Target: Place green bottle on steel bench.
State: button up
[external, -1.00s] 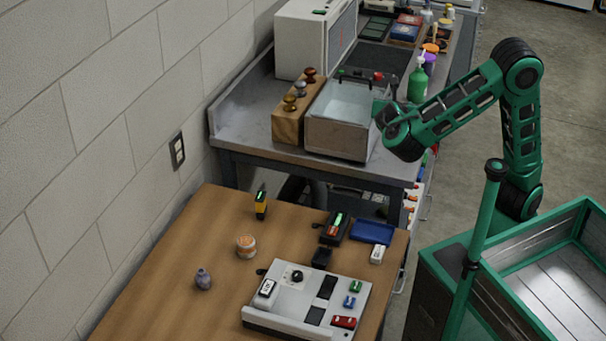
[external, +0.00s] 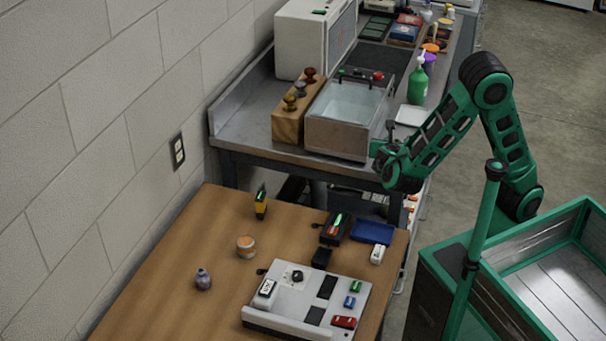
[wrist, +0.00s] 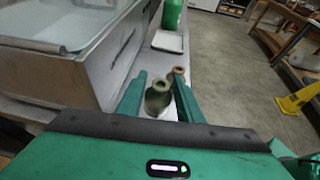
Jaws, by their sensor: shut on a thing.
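My gripper (wrist: 160,98) is shut on the green bottle (wrist: 157,97), an olive-green bottle with an open round neck. In the wrist view its neck stands between the two fingers, and its lower part is hidden. In the external view my gripper (external: 383,160) is at the right front corner of the steel bench (external: 250,139), beside the glass-walled tank; the bottle cannot be made out clearly there. A second bottle neck (wrist: 178,77), brownish, shows just beyond the held bottle. I cannot tell whether the held bottle touches the bench.
The clear tank (external: 338,135) stands close to the left of my gripper. A white tray (external: 411,116) and a green pump bottle (external: 417,86) are farther back on the bench. A wooden block with knobs (external: 290,118) is left of the tank. A wooden table (external: 215,238) is in front.

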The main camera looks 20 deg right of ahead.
jog(key=shift+f, duration=1.45)
jog(key=shift+f, duration=0.1)
jog(key=o, duration=1.1)
jog(key=shift+o, duration=0.2)
